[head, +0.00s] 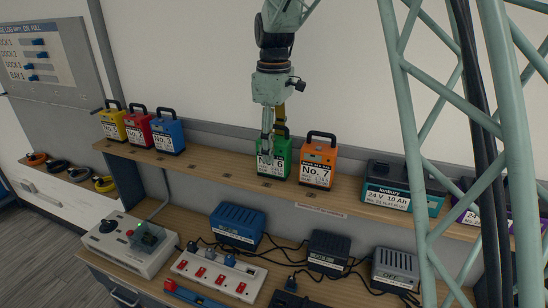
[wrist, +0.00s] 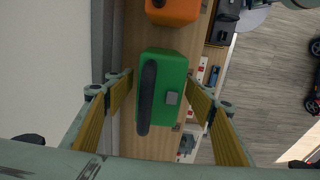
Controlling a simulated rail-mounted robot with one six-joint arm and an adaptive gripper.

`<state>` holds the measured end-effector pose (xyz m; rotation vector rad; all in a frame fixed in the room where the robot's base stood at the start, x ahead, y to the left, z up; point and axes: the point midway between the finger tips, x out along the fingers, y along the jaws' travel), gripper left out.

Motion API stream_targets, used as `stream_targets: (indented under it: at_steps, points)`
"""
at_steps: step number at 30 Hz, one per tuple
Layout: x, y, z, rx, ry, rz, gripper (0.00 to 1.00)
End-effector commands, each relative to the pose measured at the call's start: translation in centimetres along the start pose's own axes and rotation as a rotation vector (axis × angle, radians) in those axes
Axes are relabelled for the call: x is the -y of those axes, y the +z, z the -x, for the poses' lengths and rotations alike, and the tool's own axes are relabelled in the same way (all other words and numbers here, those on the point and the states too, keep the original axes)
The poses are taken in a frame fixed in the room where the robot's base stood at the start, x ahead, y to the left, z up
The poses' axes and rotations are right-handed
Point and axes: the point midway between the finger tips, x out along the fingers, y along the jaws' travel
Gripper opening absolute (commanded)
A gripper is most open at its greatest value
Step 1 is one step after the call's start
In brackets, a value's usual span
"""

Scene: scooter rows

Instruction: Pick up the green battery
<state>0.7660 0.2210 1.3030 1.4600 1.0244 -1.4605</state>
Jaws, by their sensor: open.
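The green battery (head: 281,160), marked No. 6, stands upright on the wooden shelf (head: 230,171), just left of the orange battery. My gripper (head: 268,143) hangs in front of and above it, hiding part of its face and handle in the head view. In the wrist view the green battery (wrist: 163,90) is seen from above, with its dark handle along its left side. The open yellow-padded fingers of my gripper (wrist: 160,105) are on either side of it, with gaps visible.
The orange battery (head: 318,162), marked No. 7, stands close on the right. Blue (head: 168,134), red (head: 138,130) and yellow (head: 111,126) batteries stand at the shelf's left. A teal battery (head: 400,193) is further right. Shelf space left of the green battery is bare. The wall is behind.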

Motion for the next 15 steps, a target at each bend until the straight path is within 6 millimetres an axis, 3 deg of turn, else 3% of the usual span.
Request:
stream_targets:
  at_steps: [12, 15]
  points:
    - [-0.02, -0.01, 0.02, 0.000, 0.000, 0.000, 0.50]
    - [-0.02, -0.01, 0.03, 0.000, 0.000, 0.000, 0.41]
